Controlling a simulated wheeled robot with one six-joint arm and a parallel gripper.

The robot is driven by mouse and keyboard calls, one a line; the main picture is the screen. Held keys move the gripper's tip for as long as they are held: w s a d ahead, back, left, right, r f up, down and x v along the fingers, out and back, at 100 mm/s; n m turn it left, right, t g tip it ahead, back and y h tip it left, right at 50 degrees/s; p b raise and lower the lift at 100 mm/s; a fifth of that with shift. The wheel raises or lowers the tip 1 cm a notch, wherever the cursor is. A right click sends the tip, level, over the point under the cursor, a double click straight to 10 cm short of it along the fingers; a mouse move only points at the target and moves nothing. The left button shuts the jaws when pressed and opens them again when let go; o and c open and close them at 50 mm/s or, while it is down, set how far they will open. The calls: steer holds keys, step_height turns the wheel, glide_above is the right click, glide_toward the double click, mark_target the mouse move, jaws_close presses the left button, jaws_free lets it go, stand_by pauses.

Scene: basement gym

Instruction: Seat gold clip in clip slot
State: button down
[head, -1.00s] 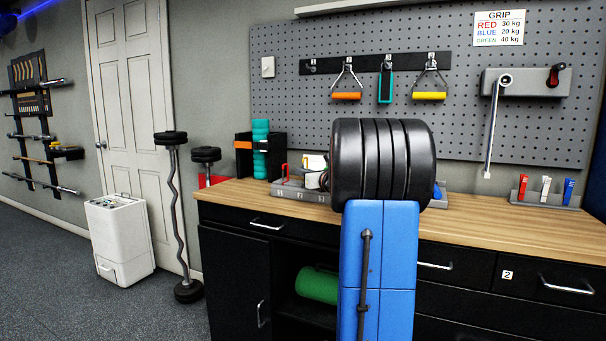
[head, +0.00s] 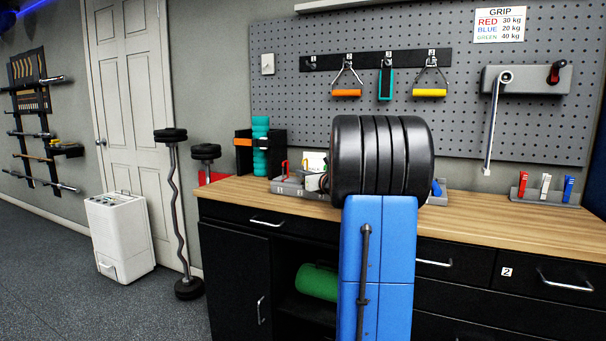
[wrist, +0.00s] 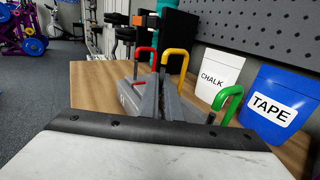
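In the wrist view a yellow-gold clip (wrist: 175,60) stands upright as a loop between a red clip (wrist: 146,52) and a green clip (wrist: 229,97). A grey clip tray (wrist: 128,94) lies beneath them on the bench. My gripper (wrist: 162,90) points at the tray, with grey tapered parts close by the gold clip's legs. I cannot tell whether its fingers are closed on the clip, and the slot is hidden.
A white CHALK container (wrist: 219,76) and a blue TAPE container (wrist: 271,103) stand right of the clips. A black rack (head: 243,155) with a teal roller (head: 260,145) stands left on the wooden bench (head: 235,190). A pegboard (head: 455,120) rises behind.

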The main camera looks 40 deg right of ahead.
steer(key=shift+f, duration=0.6)
steer(key=c, duration=1.9)
jaws_free()
steer(key=shift+f, duration=0.1)
steer(key=s+a, duration=0.1)
steer(key=s, duration=0.4)
steer(key=s+a, duration=0.1)
steer(key=s, duration=0.5)
steer(key=s+a, duration=0.1)
steer(key=s, duration=0.5)
steer(key=shift+a, duration=0.1)
